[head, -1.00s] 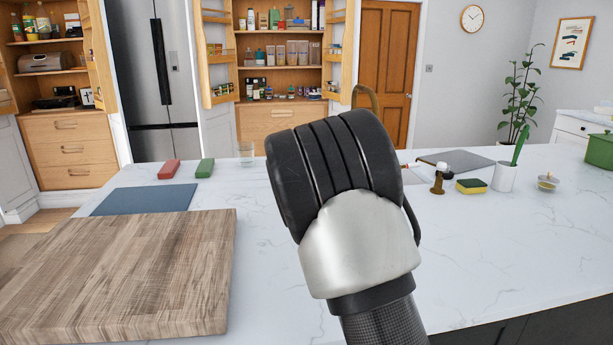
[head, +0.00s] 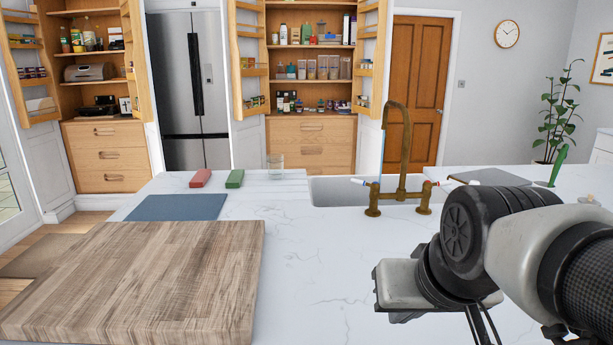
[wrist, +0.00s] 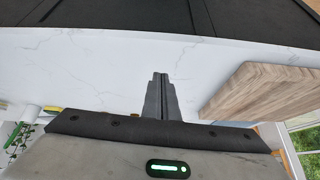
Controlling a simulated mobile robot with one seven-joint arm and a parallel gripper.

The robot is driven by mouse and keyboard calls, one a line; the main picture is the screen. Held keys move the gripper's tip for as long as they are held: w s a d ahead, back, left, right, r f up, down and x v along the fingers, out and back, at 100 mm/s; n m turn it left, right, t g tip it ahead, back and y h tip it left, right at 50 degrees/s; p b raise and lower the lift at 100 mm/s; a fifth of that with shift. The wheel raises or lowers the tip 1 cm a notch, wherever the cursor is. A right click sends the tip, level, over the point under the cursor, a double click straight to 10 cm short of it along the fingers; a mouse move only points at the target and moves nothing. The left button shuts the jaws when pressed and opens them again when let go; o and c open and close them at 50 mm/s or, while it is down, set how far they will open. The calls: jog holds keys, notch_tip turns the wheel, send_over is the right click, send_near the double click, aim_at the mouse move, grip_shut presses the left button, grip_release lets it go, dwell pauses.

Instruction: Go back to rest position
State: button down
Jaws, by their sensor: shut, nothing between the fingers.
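My gripper (wrist: 161,97) shows in the wrist view with its two grey fingers together and nothing between them. It is over the white marble worktop, apart from the wooden board. In the head view my arm comes in from the right edge, above the right part of the worktop. The gripper fingers are hidden or out of frame in the head view.
A thick wooden board (head: 135,285) lies at the front left of the worktop (head: 320,270), with a blue mat (head: 177,207) behind it. Red (head: 201,178) and green (head: 235,179) blocks, a glass (head: 275,166) and a brass tap (head: 400,155) stand at the back. The middle is clear.

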jog(key=s+f+g, duration=0.1)
jog(key=s+f, duration=0.1)
jog(key=s, duration=0.4)
notch_tip(320, 180, up, 21)
jog(key=p, duration=2)
jog(key=shift+w+d+f, duration=0.2)
jog(key=shift+w, duration=0.15)
